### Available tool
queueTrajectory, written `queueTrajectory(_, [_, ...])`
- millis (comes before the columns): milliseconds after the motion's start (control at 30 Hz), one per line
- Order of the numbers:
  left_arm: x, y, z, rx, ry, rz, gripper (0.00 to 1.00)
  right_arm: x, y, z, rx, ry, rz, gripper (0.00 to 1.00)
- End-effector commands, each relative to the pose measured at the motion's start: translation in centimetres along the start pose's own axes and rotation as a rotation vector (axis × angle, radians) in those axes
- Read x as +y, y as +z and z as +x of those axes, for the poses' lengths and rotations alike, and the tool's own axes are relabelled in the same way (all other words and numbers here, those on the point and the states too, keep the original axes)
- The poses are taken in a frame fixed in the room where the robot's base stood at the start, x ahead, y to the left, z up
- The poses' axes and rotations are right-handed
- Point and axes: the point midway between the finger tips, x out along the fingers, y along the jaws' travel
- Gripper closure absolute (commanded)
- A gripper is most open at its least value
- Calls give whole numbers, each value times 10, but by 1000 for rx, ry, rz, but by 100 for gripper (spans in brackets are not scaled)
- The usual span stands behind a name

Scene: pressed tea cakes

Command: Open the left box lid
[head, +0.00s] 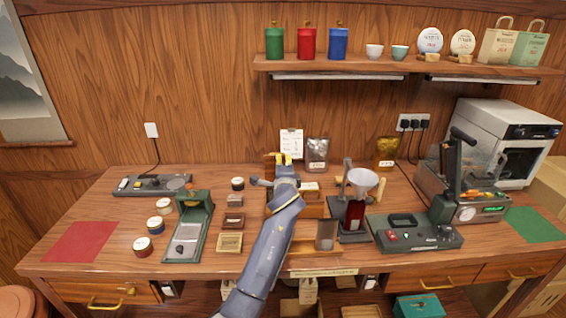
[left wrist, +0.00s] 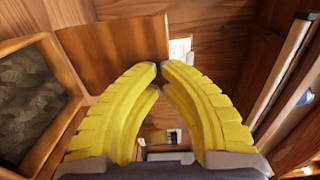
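My left gripper (head: 283,158) has yellow fingers and is at the back middle of the table, above the wooden boxes. In the left wrist view its fingers (left wrist: 160,68) curve together with their tips almost meeting, and nothing shows between them. A wooden box (left wrist: 62,142) with dark, leaf-like contents stands open at the left of that view. A flat wooden panel (left wrist: 122,45), seemingly a raised lid, stands beyond it, close to the fingertips. In the head view an upright wooden piece (head: 270,164) shows just left of the gripper. My arm hides much of the boxes. My right gripper is not in view.
A grinder with a white funnel (head: 362,178) stands just right of my arm. A green press (head: 190,228) and round tins (head: 143,246) are at the left. A silver pouch (head: 316,152) stands behind. The red mat (head: 80,241) is clear.

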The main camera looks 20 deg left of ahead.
Motion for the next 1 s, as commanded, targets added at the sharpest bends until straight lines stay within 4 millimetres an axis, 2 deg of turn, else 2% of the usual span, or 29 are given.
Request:
queueTrajectory(467, [0,0,3,-1,5,-1,100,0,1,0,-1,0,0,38])
queueTrajectory(800, [-2,0,21,-1,100,0,100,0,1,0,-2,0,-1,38])
queueTrajectory(1000, [-2,0,23,0,98,-1,100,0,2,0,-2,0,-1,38])
